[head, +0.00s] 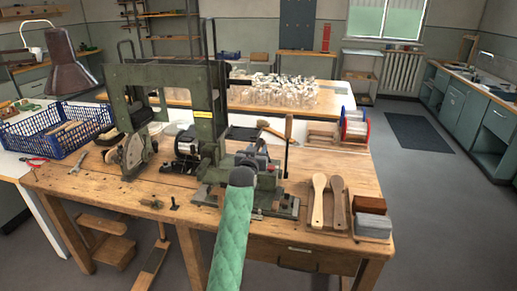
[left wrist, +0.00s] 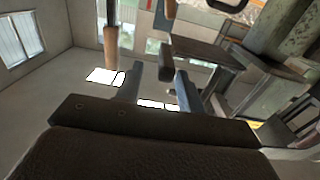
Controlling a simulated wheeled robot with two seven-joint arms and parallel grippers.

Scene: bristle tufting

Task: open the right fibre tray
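My left gripper (head: 254,158) is at the tufting machine (head: 207,128), in front of its lower right part; the arm's green sleeve comes up from the bottom of the head view. In the left wrist view the two fingers of the left gripper (left wrist: 157,84) stand apart with nothing clearly held between them. A dark block (left wrist: 165,62) shows beyond the fingertips, and a dark flat panel (left wrist: 205,54) lies to their right. I cannot tell which part is the right fibre tray or whether it is open. My right gripper is not in view.
The wooden bench (head: 110,192) holds two brush backs (head: 318,200), stacked blocks (head: 371,214) and a red-and-blue-ended spool (head: 354,125) on the right. A blue crate (head: 55,130) stands at the left. A vertical handle (left wrist: 110,45) hangs near the fingers in the left wrist view.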

